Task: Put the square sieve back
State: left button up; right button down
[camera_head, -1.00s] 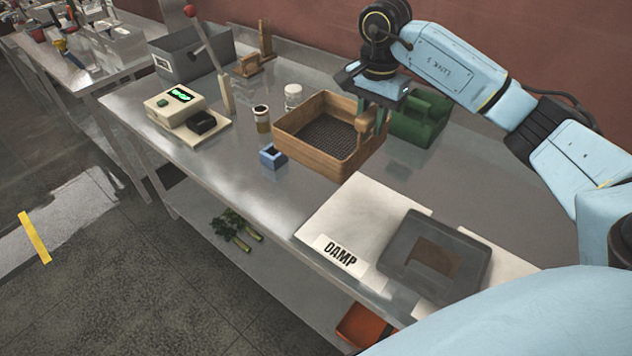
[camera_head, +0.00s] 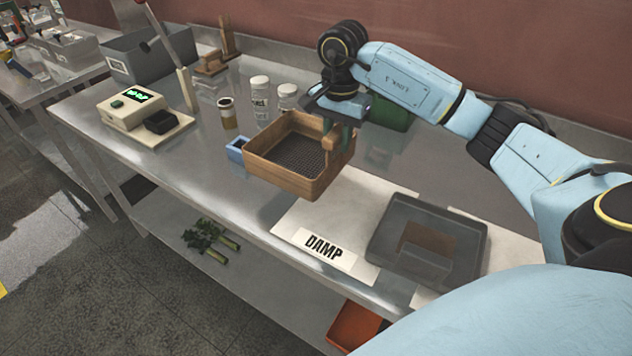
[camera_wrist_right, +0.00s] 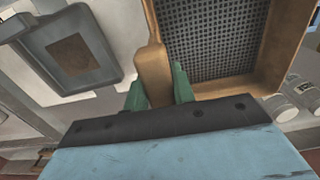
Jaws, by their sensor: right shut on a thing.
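The square sieve (camera_head: 285,182) is a wooden frame with a dark mesh bottom. My right gripper (camera_head: 340,138) is shut on its wooden handle, at the frame's right side in the head view. The sieve appears held above the steel table, partly over the white board's left end. In the right wrist view the gripper's green fingers (camera_wrist_right: 160,88) sit on both sides of the wooden handle, and the sieve's mesh (camera_wrist_right: 215,38) shows beyond them. My left gripper is not in view.
A grey tray (camera_head: 386,222) with brown powder lies on the white board (camera_head: 335,205) near the DAMP label (camera_head: 323,247). A blue cup (camera_head: 235,150), jars (camera_head: 260,103) and a scale (camera_head: 128,108) stand left. A green container (camera_head: 392,112) is behind the gripper.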

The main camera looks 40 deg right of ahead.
aim_at(335, 178)
notch_tip(335, 178, down, 8)
jog(key=shift+f+p, duration=0.1)
jog(key=shift+p, duration=0.25)
jog(key=c, duration=1.2)
grip_release()
jog(key=shift+f, duration=0.15)
jog(key=shift+o, duration=0.2)
notch_tip(335, 178, up, 12)
jog(key=shift+r+b, duration=0.15)
jog(key=shift+b, duration=0.4)
